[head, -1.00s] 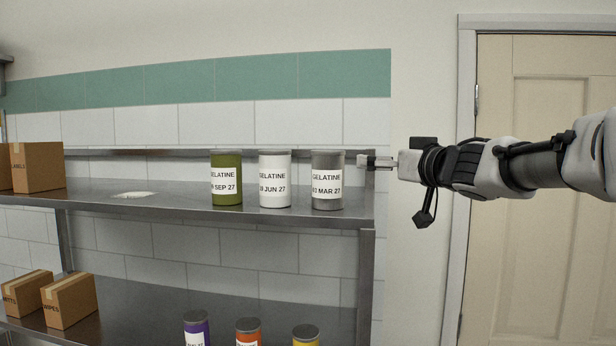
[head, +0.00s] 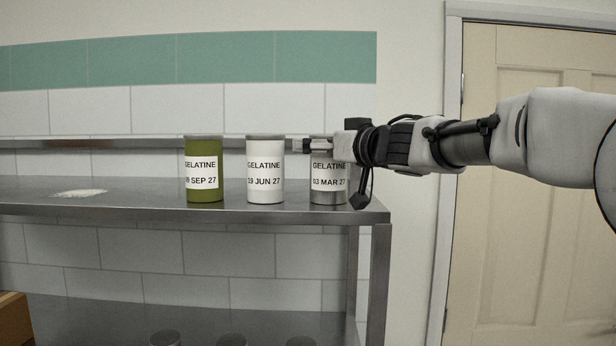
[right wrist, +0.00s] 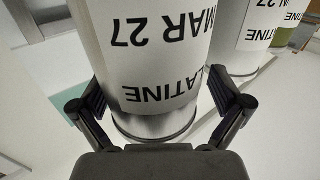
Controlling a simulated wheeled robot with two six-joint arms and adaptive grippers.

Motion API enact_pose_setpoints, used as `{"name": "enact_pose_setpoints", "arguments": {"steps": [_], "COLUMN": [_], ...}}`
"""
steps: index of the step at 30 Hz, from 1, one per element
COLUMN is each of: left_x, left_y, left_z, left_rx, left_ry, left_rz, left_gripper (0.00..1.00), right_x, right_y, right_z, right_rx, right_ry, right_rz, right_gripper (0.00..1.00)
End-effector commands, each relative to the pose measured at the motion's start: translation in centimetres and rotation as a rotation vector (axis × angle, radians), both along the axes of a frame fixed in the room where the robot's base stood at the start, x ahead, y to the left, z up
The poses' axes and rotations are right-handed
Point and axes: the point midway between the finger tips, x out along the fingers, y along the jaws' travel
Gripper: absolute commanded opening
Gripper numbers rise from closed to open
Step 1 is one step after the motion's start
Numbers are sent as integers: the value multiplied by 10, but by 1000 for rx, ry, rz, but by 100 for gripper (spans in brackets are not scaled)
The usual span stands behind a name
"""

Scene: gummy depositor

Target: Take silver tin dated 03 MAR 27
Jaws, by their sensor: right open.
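The silver tin (head: 328,198) stands upright at the right end of the upper shelf, labelled GELATINE 03 MAR 27. My right gripper (head: 312,145) reaches in from the right in front of its upper part and hides some of it. In the right wrist view the tin (right wrist: 155,125) appears upside down, between the two open fingers of the right gripper (right wrist: 160,108). The fingers lie on either side of it; whether they touch it I cannot tell. My left gripper is not in view.
A white tin (head: 265,190) dated 19 JUN 27 stands close left of the silver one, then a green tin (head: 205,192). White powder (head: 80,193) lies on the steel shelf (head: 130,205). More tin lids show below. A door (head: 540,250) is at right.

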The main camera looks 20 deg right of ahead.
Motion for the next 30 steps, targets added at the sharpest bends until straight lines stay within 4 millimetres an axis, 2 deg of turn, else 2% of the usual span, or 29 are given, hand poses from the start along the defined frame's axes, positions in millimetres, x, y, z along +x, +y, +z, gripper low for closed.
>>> {"name": "enact_pose_setpoints", "arguments": {"steps": [5, 6, 8, 12, 13, 22, 26, 30], "left_x": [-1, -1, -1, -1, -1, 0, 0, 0], "left_y": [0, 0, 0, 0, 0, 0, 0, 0], "left_z": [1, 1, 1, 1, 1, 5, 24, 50], "left_rx": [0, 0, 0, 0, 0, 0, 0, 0], "left_ry": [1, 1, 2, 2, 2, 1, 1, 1], "left_rz": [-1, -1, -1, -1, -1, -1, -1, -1], "left_gripper": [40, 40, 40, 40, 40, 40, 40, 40], "right_x": [0, 0, 0, 0, 0, 1, 1, 1], "right_y": [-1, -1, 0, 0, 0, 0, 0, 0], "right_z": [-1, -1, -1, -1, -1, 4, 31, 68], "right_rx": [1, 1, 1, 1, 1, 1, 1, 0], "right_ry": [3, 3, 3, 3, 3, 4, 2, -1], "right_rz": [0, 0, 0, 0, 0, 0, 0, 0], "right_gripper": [100, 93, 72, 22, 14, 14, 14, 13]}}
